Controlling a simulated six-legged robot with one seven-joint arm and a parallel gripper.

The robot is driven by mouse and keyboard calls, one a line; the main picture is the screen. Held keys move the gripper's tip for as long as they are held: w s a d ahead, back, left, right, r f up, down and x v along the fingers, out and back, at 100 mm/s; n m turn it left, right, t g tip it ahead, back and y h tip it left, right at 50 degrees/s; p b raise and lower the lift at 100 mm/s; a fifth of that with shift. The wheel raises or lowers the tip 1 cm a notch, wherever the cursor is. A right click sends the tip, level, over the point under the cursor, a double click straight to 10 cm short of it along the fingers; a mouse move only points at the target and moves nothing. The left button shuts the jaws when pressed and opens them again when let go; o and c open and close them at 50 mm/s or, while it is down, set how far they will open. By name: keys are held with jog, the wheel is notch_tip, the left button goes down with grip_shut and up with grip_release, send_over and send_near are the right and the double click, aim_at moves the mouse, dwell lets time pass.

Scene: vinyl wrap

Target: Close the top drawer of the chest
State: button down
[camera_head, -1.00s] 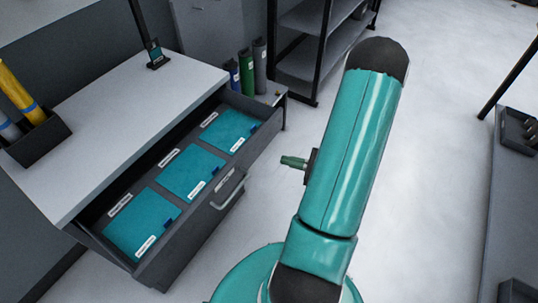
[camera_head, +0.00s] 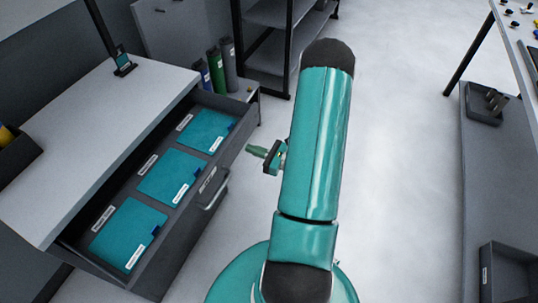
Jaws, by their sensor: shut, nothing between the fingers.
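The grey chest (camera_head: 95,110) stands at the left with a light top. Its top drawer (camera_head: 180,225) is pulled out toward my arm, and teal packets with white labels lie inside it. The drawer's bar handle (camera_head: 213,190) is on its front face. My gripper (camera_head: 252,150) sticks out from behind my teal arm, a short way to the right of the drawer front in the picture. It is shut and empty, and does not appear to touch the handle. Most of the wrist is hidden by the arm.
Rolls of vinyl (camera_head: 216,70) stand behind the chest's far end, beside a dark shelf rack (camera_head: 270,50). At the right is a table with a lower shelf (camera_head: 495,190) bearing dark trays (camera_head: 508,275). The pale floor (camera_head: 400,170) between is clear.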

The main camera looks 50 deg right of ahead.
aim_at(183, 131)
jog(key=shift+x, duration=1.4)
jog(key=x, duration=2.6)
jog(key=shift+a+f, duration=0.1)
jog(key=shift+w+a, duration=0.1)
jog(key=shift+w, duration=0.1)
jog(key=shift+w+a, duration=0.1)
jog(key=shift+w, duration=0.05)
